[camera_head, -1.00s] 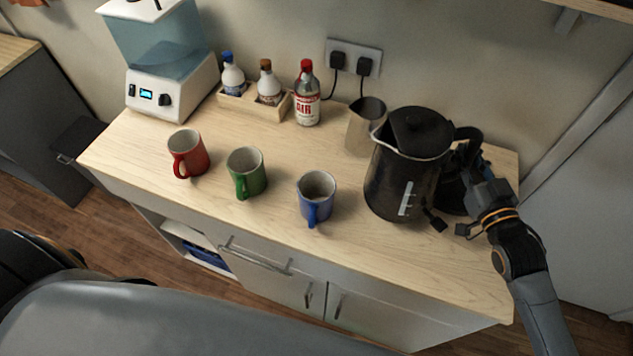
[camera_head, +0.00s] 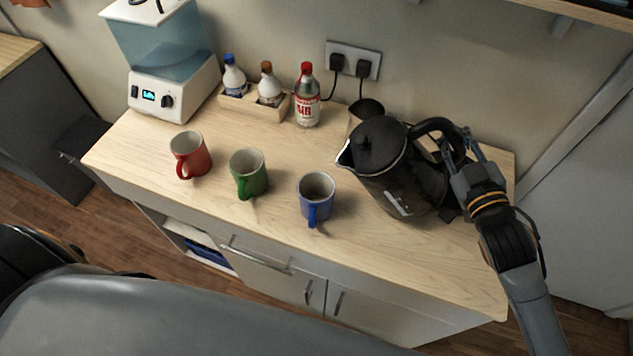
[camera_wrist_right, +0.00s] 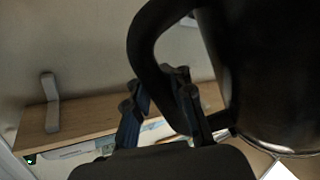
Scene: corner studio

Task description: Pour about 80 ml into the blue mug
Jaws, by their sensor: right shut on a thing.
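The blue mug (camera_head: 317,197) stands upright on the counter with its handle toward the front. The black kettle (camera_head: 398,170) is tilted to the left, its spout pointing toward the blue mug and up above it to the right. My right gripper (camera_head: 459,160) is shut on the kettle's handle. In the right wrist view, the fingers (camera_wrist_right: 160,108) close around the black handle, with the kettle body (camera_wrist_right: 275,75) at the right. No stream shows from the spout. The inside of the blue mug looks dark, and its level is unclear. My left gripper is not in view.
A green mug (camera_head: 248,174) and a red mug (camera_head: 190,155) stand left of the blue mug. Bottles in a wooden box (camera_head: 240,104), a single bottle (camera_head: 307,97) and a dispenser (camera_head: 170,70) stand at the back.

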